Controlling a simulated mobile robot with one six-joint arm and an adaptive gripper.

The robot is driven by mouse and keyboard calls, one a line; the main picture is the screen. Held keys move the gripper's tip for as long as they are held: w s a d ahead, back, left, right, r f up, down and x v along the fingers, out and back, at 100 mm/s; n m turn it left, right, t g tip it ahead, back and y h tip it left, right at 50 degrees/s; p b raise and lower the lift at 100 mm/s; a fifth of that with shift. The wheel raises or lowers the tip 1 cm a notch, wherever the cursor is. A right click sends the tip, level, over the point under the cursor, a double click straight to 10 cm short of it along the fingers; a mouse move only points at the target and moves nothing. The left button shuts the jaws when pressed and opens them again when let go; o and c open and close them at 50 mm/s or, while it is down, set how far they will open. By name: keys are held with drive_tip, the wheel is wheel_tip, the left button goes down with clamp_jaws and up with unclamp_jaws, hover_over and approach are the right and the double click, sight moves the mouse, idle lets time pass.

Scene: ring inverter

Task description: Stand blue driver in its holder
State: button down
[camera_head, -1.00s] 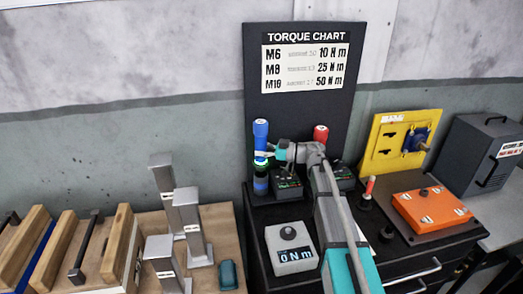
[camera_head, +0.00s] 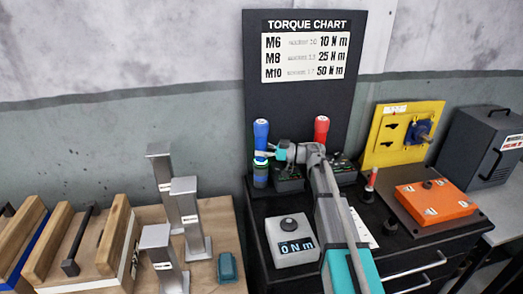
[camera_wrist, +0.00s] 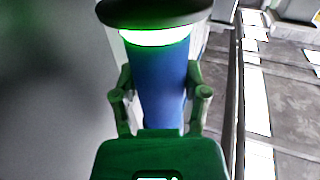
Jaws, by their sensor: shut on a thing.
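The blue driver (camera_head: 261,133) is upright at the left of the black bench, in front of the torque chart board. My gripper (camera_head: 264,157) is shut around its body from the right. In the wrist view the two fingers (camera_wrist: 162,98) sit on either side of the blue body (camera_wrist: 160,80), under a dark collar with a glowing green ring. Directly below the driver is a dark, blue-tinted cylindrical piece (camera_head: 260,178), which looks like its holder. The driver lines up with it, but I cannot tell whether it is fully seated.
A dark box with small lights (camera_head: 289,176) stands close to the right of the driver. A red driver (camera_head: 321,128) stands farther right, behind my arm. A torque meter (camera_head: 292,246) sits in front. Metal posts (camera_head: 188,215) stand on the wooden bench at left.

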drive_tip(key=shift+s+f, duration=0.3)
unclamp_jaws()
drive_tip(key=shift+s, duration=0.15)
drive_tip(key=shift+a, duration=0.1)
drive_tip(key=shift+s, duration=0.1)
drive_tip(key=shift+d, duration=0.6)
drive_tip(key=d, duration=1.1)
drive_tip(key=shift+s+r, duration=0.1)
